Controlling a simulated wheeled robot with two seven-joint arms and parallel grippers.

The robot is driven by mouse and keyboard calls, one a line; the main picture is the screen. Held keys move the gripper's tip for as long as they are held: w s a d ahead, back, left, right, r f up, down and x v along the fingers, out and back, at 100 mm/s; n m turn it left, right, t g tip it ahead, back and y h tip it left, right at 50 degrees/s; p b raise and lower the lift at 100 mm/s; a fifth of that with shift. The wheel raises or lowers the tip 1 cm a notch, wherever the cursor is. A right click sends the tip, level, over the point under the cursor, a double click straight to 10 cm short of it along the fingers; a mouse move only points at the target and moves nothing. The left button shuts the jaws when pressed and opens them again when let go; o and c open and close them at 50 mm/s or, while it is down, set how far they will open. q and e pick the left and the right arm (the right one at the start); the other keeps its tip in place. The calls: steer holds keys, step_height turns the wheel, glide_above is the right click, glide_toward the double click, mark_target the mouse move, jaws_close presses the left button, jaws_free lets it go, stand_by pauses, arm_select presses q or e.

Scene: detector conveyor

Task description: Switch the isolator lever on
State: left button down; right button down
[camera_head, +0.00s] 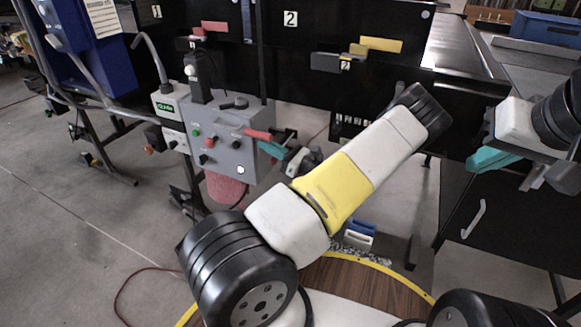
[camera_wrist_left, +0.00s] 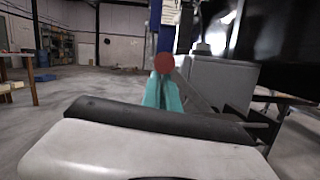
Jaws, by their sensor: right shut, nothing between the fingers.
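The isolator lever has a red handle (camera_head: 257,134) that sticks out to the right from the upper right of a grey control box (camera_head: 230,145). My left gripper (camera_head: 273,148), with teal fingers, is right at the handle's free end. In the left wrist view its fingertips (camera_wrist_left: 164,78) meet a round red end (camera_wrist_left: 164,63), probably the handle's. I cannot tell whether the fingers are closed around it or only beside it. My right gripper (camera_head: 492,160) is shut and empty at the right, far from the box.
The grey box carries several buttons and knobs. A small box with a green label (camera_head: 168,108) stands left of it. Black machine panels (camera_head: 300,50) rise behind. A black cabinet with a white handle (camera_head: 474,218) is at the right. Open floor (camera_head: 70,220) lies at the left.

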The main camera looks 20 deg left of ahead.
arm_select(q)
steer(key=shift+w+r, duration=0.15)
steer(key=shift+r, duration=0.25)
steer(key=s+d+f, duration=0.2)
steer(key=d+f, duration=0.5)
steer(key=d, duration=0.2)
steer(key=shift+s+d, duration=0.15)
steer(key=shift+d, duration=0.15)
steer(key=shift+f, duration=0.1)
steer(key=s+d+r+n+t+h, duration=0.1)
steer(key=s+d+r+n+h, duration=0.2)
steer(key=s+r+n+h, duration=0.3)
steer(key=s+d+r+n+t+h, duration=0.1)
steer(key=s+d+r+n+h, duration=0.2)
steer(key=s+r+n+h, duration=0.4)
steer(key=s+d+r+n+t+h, duration=0.2)
steer(key=s+r+n+h, duration=0.5)
steer(key=r, duration=1)
steer(key=d+h, duration=0.1)
steer(key=h, duration=0.1)
steer(key=shift+s+d+r+h, duration=0.3)
steer(key=shift+r, duration=0.05)
